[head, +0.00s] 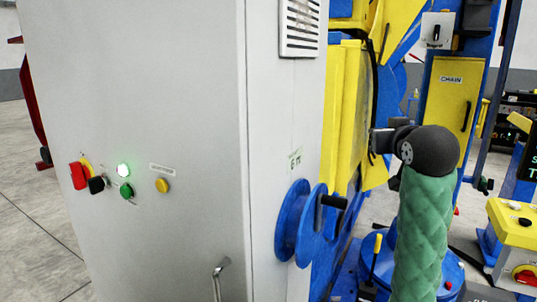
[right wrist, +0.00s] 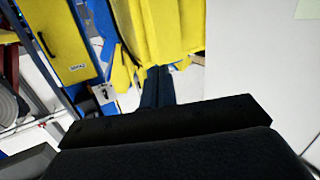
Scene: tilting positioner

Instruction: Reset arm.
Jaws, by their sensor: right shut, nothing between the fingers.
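My right arm, in a green quilted sleeve, stands up at the right of the head view. Its dark gripper (head: 375,148) points left, in front of the yellow and blue machine (head: 343,110) and apart from the grey cabinet (head: 190,60). In the right wrist view the two dark fingers (right wrist: 156,84) are together with nothing between them. Yellow panels (right wrist: 165,30) of the machine lie beyond them. My left gripper is in neither view.
A yellow control box (head: 515,235) stands at right. Floor is open at left.

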